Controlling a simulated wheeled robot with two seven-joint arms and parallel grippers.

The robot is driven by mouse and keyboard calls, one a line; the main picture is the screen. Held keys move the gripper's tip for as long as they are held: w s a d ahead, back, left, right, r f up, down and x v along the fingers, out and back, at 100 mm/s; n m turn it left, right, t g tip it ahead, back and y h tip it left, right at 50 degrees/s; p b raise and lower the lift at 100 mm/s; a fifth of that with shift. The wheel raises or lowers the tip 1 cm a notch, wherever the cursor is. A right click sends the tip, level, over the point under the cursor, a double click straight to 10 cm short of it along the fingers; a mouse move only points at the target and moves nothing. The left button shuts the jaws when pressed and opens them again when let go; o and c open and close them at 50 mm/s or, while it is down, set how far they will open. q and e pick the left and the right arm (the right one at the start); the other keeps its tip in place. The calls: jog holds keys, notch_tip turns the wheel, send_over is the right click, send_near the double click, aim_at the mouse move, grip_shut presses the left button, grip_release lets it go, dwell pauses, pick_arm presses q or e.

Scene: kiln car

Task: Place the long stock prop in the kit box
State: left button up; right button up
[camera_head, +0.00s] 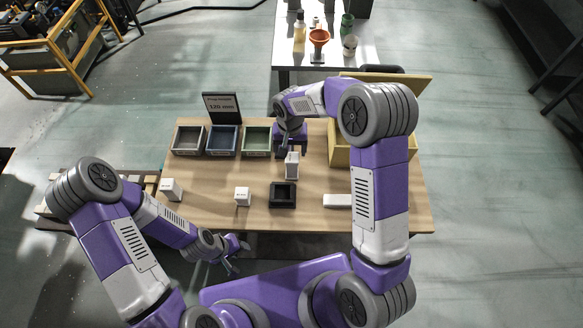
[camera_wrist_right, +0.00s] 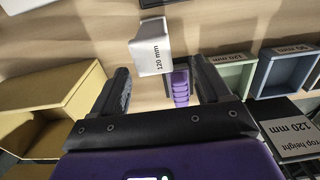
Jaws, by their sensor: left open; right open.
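A white upright prop (camera_head: 292,165) stands near the middle of the table; its face reads 120 mm in the right wrist view (camera_wrist_right: 151,55). My right gripper (camera_wrist_right: 165,88) is open and empty; the prop shows beyond its fingertips, apart from them. In the head view, my right gripper (camera_head: 287,143) is just behind this prop. A yellow box (camera_head: 342,157), probably the kit box, stands at the table's right, partly hidden by my right arm; it also shows in the right wrist view (camera_wrist_right: 45,105). My left gripper (camera_head: 231,264) is open and empty off the table's front edge.
Two white blocks (camera_head: 171,188) (camera_head: 242,195) stand at left and front; another white piece (camera_head: 337,201) lies at front right. A black tray (camera_head: 283,195) is in front of the prop. Grey, blue and green bins (camera_head: 256,141) and a 120 mm sign (camera_head: 221,106) line the back.

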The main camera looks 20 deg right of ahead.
aim_at(292, 162)
jog(key=f, duration=0.4)
jog(key=s+f, duration=0.1)
jog(key=f, duration=0.1)
jog(key=shift+s+d+f, duration=0.1)
jog(key=shift+d+f, duration=0.1)
jog(key=shift+f, duration=0.4)
jog(key=shift+c, duration=0.2)
jog(key=c, duration=1.2)
notch_tip(292, 162, up, 9)
jog(key=shift+r, duration=0.1)
jog(key=shift+c, duration=0.2)
jog(key=s+d+f+n, duration=0.1)
jog(key=s+d+n, duration=0.2)
jog(key=s, duration=0.4)
jog(key=shift+s+d+f, duration=0.25)
jog(key=shift+s+d, duration=0.1)
